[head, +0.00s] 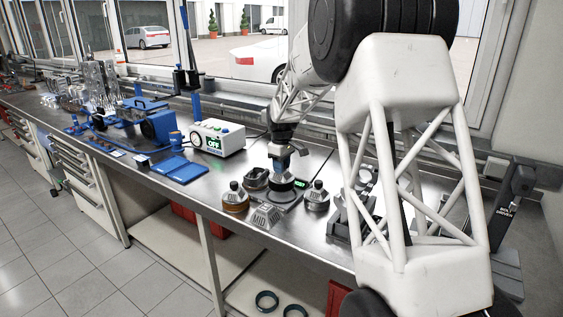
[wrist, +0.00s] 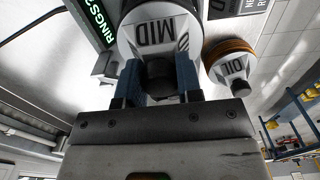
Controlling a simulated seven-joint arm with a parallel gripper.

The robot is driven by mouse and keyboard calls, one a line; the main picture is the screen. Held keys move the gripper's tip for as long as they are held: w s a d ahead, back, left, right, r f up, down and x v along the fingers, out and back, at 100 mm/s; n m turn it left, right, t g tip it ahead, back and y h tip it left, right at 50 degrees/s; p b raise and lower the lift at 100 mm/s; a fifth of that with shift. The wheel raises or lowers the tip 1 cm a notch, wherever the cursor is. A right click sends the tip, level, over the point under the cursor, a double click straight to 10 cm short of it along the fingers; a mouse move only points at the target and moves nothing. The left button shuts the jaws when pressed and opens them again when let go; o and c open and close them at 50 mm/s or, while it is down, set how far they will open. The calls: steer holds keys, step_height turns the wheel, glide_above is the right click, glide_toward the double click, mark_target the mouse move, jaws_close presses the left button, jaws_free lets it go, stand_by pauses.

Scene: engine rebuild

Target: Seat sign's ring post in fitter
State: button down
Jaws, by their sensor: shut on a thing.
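My gripper (head: 279,160) points down over the middle of the bench. Its blue fingers (wrist: 158,82) are shut on the dark knob of a white ring post marked MID (wrist: 150,35). In the head view the held post is mostly hidden under the fingers; I cannot tell if it touches what is below. A lit green display (head: 298,184) stands beside it; its text begins RINGS in the wrist view (wrist: 97,25). An open dark ring-shaped holder (head: 255,179), possibly the fitter, stands just left of the gripper.
A post with a brown ring, marked OIL, (head: 235,199) stands to the left and shows in the wrist view (wrist: 230,62). A grey piece marked MID (head: 266,217) is in front; another post (head: 317,197) is at right. A white box reading OFF (head: 216,138) is behind left.

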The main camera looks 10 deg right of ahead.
steer(key=shift+f, duration=0.8)
steer(key=shift+f, duration=0.95)
stand_by(2.8)
steer(key=shift+c, duration=1.5)
jaws_free()
steer(key=shift+r, duration=0.1)
steer(key=shift+r, duration=2.95)
steer(key=shift+s+r, duration=0.1)
